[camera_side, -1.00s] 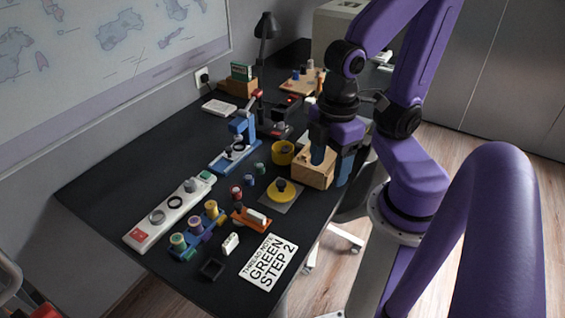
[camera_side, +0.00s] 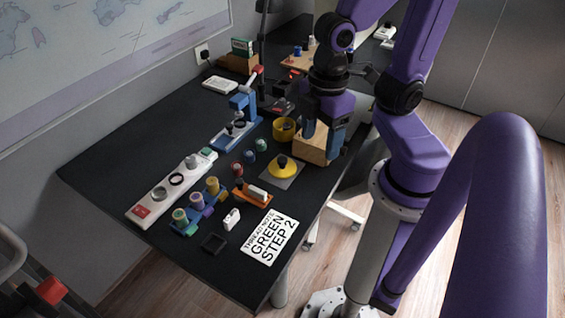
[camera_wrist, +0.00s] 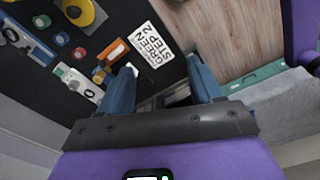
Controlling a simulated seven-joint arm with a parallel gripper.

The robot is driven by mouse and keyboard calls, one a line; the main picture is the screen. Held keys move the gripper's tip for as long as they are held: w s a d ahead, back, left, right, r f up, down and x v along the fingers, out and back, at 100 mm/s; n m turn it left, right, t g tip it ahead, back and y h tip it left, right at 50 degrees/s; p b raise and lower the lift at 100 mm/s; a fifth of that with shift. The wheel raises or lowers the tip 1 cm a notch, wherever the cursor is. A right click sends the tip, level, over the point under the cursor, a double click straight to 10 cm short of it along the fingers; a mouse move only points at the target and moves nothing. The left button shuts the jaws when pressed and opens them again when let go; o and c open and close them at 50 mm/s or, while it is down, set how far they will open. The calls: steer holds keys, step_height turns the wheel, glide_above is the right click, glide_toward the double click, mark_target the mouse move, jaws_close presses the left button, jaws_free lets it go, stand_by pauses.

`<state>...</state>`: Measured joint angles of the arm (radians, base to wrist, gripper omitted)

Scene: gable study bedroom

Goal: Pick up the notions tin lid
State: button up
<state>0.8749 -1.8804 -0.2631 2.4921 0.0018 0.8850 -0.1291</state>
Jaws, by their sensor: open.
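The notions tin lid appears to be the yellow round lid (camera_side: 291,171) with a black knob, lying on a grey square mat (camera_side: 272,181) near the table's front edge. It also shows at the top of the wrist view (camera_wrist: 87,17). A yellow open tin (camera_side: 284,131) stands behind it.
The table's far left is clear.

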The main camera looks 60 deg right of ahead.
steer(key=w+d+f+n, duration=0.1)
steer(key=w+d+f, duration=0.1)
steer(key=w, duration=0.4)
steer(key=w+d+f+n, duration=0.1)
steer(key=w+d+f, duration=0.15)
steer(key=w, duration=0.35)
steer(key=n, duration=0.3)
glide_toward(282, 159)
steer(key=shift+w+a+f, duration=0.1)
steer(key=shift+f, duration=4.2)
jaws_close()
steer(key=shift+r, duration=0.1)
